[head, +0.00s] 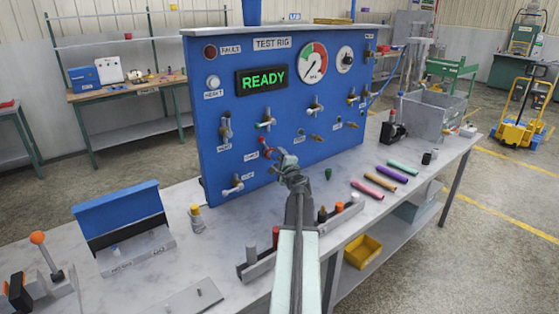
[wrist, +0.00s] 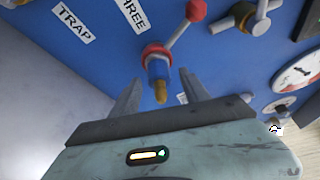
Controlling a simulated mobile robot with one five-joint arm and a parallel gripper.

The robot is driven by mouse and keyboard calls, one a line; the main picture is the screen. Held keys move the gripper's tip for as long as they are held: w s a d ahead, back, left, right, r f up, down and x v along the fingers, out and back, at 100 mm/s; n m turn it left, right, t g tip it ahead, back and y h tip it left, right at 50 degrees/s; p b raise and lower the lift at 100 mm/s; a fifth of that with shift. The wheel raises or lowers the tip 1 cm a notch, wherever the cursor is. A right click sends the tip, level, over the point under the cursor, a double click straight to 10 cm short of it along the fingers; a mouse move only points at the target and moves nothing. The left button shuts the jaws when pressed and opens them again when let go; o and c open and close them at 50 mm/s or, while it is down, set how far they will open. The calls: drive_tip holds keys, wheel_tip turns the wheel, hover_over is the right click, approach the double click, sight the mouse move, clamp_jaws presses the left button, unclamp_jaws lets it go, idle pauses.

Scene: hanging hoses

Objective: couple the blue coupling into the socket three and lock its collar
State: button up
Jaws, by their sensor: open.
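Socket three is on the blue test rig panel, beside a label of which THREE shows in the wrist view. It has a red ring collar (wrist: 154,50) and a grey lever with a red knob (wrist: 196,10). A blue-grey body with a brass tip (wrist: 157,75) stands out of the ring. I cannot tell whether this is the blue coupling or part of the socket. My gripper (wrist: 160,85) is open, with one finger on each side of the brass tip and a gap to both. In the head view my gripper (head: 285,164) hides most of the socket.
The test rig panel (head: 225,130) carries several other levers, and its display reads READY. On the bench lie coloured cylinders (head: 380,185). A rack (head: 262,262) with small bottles stands close to my arm. A grey crate (head: 432,115) is at the right, and a blue-lidded box (head: 120,215) at the left.

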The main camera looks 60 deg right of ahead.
drive_tip(key=v, duration=0.7)
drive_tip(key=shift+s+a+p, duration=0.2)
drive_tip(key=shift+s+p, duration=0.1)
drive_tip(key=shift+s, duration=0.05)
